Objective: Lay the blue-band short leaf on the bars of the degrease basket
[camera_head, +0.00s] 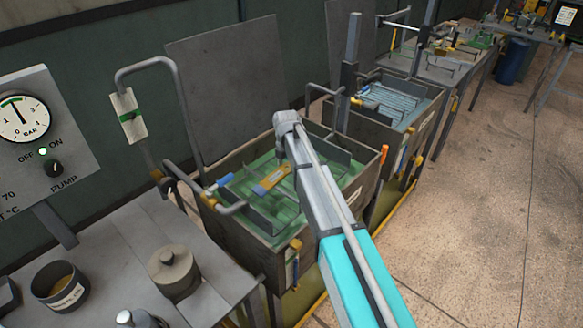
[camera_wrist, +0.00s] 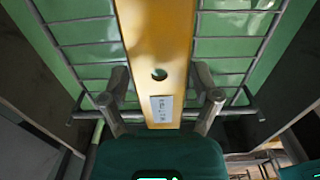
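In the head view a yellow-orange leaf (camera_head: 274,179) with a bluish mark at its left end shows over the degrease basket (camera_head: 262,216), in the green tank. In the wrist view the same flat yellow leaf (camera_wrist: 158,40) runs from my palm up out of the picture, with a round hole and a white label. The fingers of my gripper (camera_wrist: 161,78) stand against its two long edges near the labelled end. Basket bars (camera_wrist: 80,44) show behind it over green liquid; I cannot tell whether the leaf touches them. The arm hides my gripper in the head view.
A second tank with a bluish rack (camera_head: 392,103) stands behind on the right. A bench at front left bears a lidded pot (camera_head: 174,272) and a dark cup (camera_head: 60,287). A pump panel (camera_head: 42,125) stands at left. The floor at right is clear.

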